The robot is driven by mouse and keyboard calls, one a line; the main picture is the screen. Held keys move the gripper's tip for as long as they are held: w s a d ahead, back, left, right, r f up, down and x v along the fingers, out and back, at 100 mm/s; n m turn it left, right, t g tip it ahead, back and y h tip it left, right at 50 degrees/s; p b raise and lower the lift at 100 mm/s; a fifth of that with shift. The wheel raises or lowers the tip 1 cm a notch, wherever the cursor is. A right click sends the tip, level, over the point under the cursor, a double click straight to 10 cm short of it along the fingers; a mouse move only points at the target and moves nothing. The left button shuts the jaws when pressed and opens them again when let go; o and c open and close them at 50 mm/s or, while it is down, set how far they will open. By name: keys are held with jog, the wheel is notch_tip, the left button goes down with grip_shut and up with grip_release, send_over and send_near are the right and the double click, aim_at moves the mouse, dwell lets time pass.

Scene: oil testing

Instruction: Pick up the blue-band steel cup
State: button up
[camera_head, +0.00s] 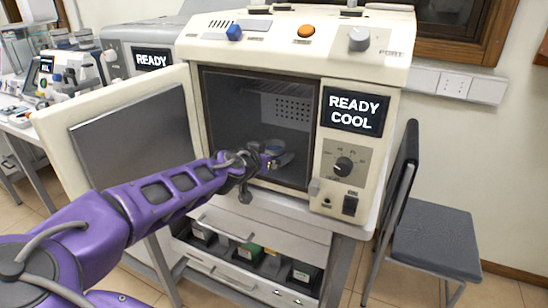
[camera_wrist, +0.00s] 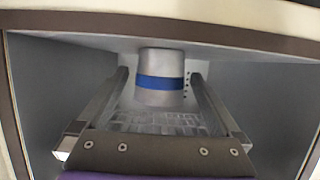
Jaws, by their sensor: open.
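The steel cup (camera_wrist: 161,72) with a blue band shows in the wrist view, upright inside the oven chamber on a wire rack. In the head view the cup (camera_head: 275,147) is small and partly hidden near my gripper's end. My gripper (camera_wrist: 162,85) is open, its two fingers reaching into the chamber with one on each side of the cup. A gap shows between the cup and each finger, so the cup is not clamped. In the head view my gripper (camera_head: 274,161) is at the chamber opening.
The oven (camera_head: 193,45) reads READY COOL, and its door (camera_head: 125,125) stands open to the left of my arm. Chamber walls (camera_wrist: 270,95) flank the gripper closely. A drawer unit (camera_head: 255,248) is below. A dark chair (camera_head: 435,238) stands at right.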

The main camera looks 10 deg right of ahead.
jog(key=shift+w+d+f, duration=0.25)
jog(key=shift+w+d, duration=0.1)
jog(key=shift+w, duration=0.15)
jog(key=c, duration=1.5)
